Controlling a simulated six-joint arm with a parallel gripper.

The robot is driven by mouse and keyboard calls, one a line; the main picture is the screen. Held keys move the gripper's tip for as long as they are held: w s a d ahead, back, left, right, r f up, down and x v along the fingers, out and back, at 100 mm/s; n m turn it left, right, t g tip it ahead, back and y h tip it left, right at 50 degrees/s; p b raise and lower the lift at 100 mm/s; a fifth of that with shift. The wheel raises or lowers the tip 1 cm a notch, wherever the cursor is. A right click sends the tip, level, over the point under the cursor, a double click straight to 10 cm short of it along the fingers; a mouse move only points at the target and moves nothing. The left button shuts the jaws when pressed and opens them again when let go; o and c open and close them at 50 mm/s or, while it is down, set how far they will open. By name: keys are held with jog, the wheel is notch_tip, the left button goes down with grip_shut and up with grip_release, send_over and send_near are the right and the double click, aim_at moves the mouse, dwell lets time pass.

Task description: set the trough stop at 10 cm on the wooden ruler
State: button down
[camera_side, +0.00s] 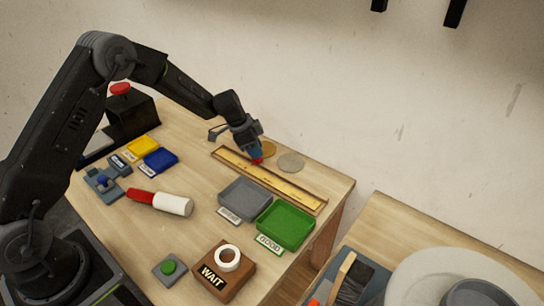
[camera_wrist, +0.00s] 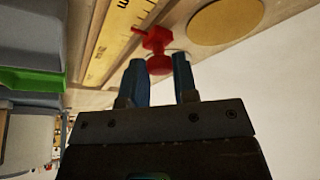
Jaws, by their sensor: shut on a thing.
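The wooden ruler (camera_side: 282,186) lies in a long trough near the back edge of the table. In the wrist view the yellow ruler (camera_wrist: 113,38) shows scale marks, but I cannot read which centimetre mark is beside the stop. The red trough stop (camera_side: 257,161) is at the ruler's far side, left of its middle. In the wrist view the stop (camera_wrist: 157,38) has a thin pointer toward the ruler. My gripper (camera_wrist: 160,63), with blue fingertips, points down and is shut on the stop's knob.
A grey tray (camera_side: 244,211) and a green tray (camera_side: 310,237) stand in front of the ruler. Flat tan and grey discs (camera_side: 291,164) lie behind it.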

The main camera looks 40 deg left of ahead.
jog(key=shift+a, duration=1.35)
jog(key=c, duration=0.9)
grip_release()
jog(key=shift+r, duration=0.1)
jog(key=v, duration=1.3)
jog(key=shift+s+a+r, duration=0.1)
jog(key=shift+s+r, duration=0.05)
jog(key=shift+r, duration=0.15)
